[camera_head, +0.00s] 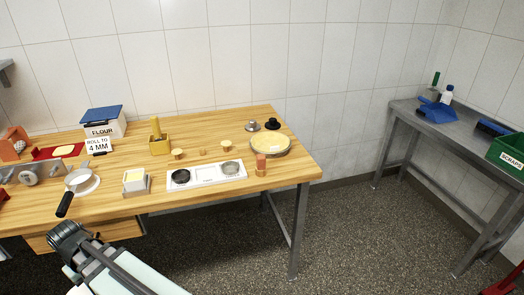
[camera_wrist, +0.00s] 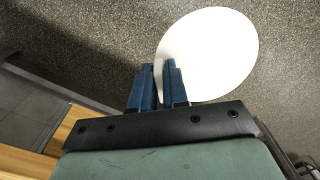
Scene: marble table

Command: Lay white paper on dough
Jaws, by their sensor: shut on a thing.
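My gripper (camera_wrist: 161,82) has its two blue fingers shut on the edge of a round white paper (camera_wrist: 208,55) in the wrist view. The paper reaches out beyond the fingertips, with dark speckled floor behind it. In the head view the arm's dark end (camera_head: 68,236) is low, in front of the table's front edge; the fingers and the held paper cannot be made out there. A round dish with a pale tan filling (camera_head: 268,146), which may be the dough, sits at the table's right end, well away from my gripper.
A black-handled sieve (camera_head: 66,203) juts over the wooden table's front edge near my gripper. A white box (camera_head: 135,182), a white tray (camera_head: 206,180) with round tins and a wooden cylinder (camera_head: 261,165) stand farther right. A grey side table (camera_head: 420,132) is at far right.

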